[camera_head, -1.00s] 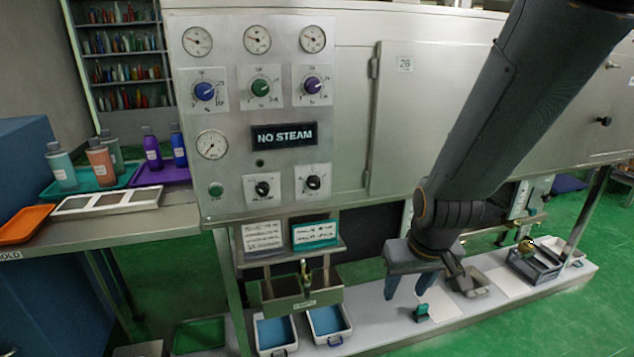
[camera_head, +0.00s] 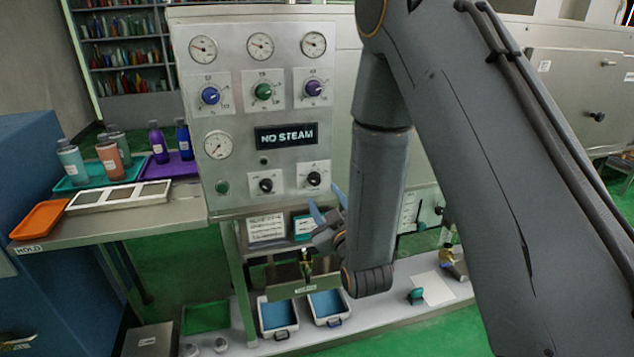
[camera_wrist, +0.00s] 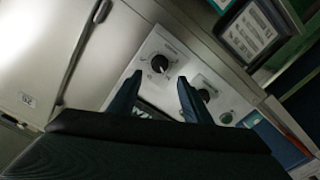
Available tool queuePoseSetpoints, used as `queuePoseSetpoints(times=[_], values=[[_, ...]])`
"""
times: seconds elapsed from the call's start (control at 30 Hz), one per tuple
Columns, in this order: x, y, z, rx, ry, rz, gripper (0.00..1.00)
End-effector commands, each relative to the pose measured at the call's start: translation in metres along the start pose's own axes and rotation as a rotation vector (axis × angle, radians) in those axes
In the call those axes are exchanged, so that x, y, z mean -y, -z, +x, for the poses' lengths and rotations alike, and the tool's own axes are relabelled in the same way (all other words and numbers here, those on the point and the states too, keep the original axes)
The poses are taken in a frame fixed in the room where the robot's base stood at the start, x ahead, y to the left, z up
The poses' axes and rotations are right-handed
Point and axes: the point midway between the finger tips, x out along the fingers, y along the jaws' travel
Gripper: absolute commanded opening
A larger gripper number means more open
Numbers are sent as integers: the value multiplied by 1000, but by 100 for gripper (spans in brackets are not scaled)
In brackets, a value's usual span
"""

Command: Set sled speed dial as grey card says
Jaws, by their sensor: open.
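The control panel (camera_head: 235,160) carries a blue dial (camera_head: 210,96), a green dial (camera_head: 264,92) and a purple dial (camera_head: 313,88), with two black dials below, left (camera_head: 266,185) and right (camera_head: 314,179). Their labels are too small to read. A pale card (camera_head: 265,228) and a teal-edged card (camera_head: 303,226) stand below the panel; their text is unreadable. My gripper (camera_head: 329,212) is open and empty, just below the right black dial. The wrist view shows one black dial (camera_wrist: 160,63) beyond my open fingers (camera_wrist: 155,96), apart from them, and another (camera_wrist: 205,95) partly behind a finger.
A dark sign (camera_head: 286,135) reads NO STEAM. Left, a bench holds bottles (camera_head: 108,160), an orange tray (camera_head: 40,219) and a pale three-section tray (camera_head: 118,197).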

Motion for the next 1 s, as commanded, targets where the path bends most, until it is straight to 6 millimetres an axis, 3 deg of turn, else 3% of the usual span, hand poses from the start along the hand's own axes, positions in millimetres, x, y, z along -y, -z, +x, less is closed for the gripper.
queuePoseSetpoints(times=[0.53, 0.9, 1.0], values=[[0, 2, 68, -5, -2, -2, 45], [0, 1, 76, -5, -2, -1, 45], [0, 1, 76, -5, -2, -1, 31]])
